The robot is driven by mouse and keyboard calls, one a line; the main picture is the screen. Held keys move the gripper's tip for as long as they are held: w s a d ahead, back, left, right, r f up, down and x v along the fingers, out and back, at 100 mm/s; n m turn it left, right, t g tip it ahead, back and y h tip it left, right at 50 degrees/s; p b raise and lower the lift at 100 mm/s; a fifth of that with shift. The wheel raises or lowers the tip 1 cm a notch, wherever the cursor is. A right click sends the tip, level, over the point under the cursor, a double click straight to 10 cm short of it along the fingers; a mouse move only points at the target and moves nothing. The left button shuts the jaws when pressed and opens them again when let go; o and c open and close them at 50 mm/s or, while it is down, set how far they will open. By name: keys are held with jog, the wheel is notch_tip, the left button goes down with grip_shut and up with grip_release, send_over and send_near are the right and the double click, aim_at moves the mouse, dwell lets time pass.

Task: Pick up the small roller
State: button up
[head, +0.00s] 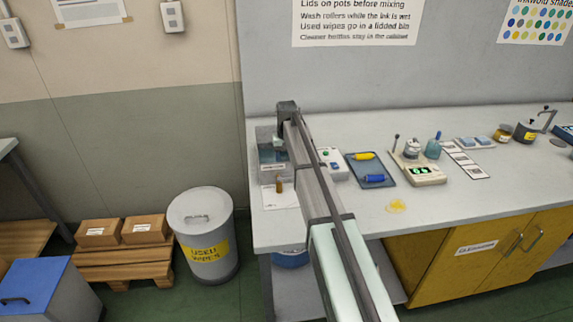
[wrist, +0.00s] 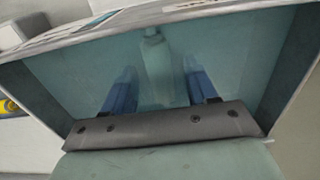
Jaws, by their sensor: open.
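My gripper (wrist: 158,85) shows in the wrist view as two blue fingers, apart, pointing into a teal-coloured basin (wrist: 250,45). A pale teal shape (wrist: 157,65) with a narrow neck lies between the fingers, touching neither as far as I can see. In the head view the basin (head: 268,152) stands at the bench's left end. My arm covers part of it and hides the fingers.
A dark tray (head: 388,183) holds a yellow and a blue item right of my arm. A small brown item (head: 278,184) stands on white paper near the basin. The bench front (head: 470,205) is mostly clear.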

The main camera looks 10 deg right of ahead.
grip_shut()
dwell(0.5)
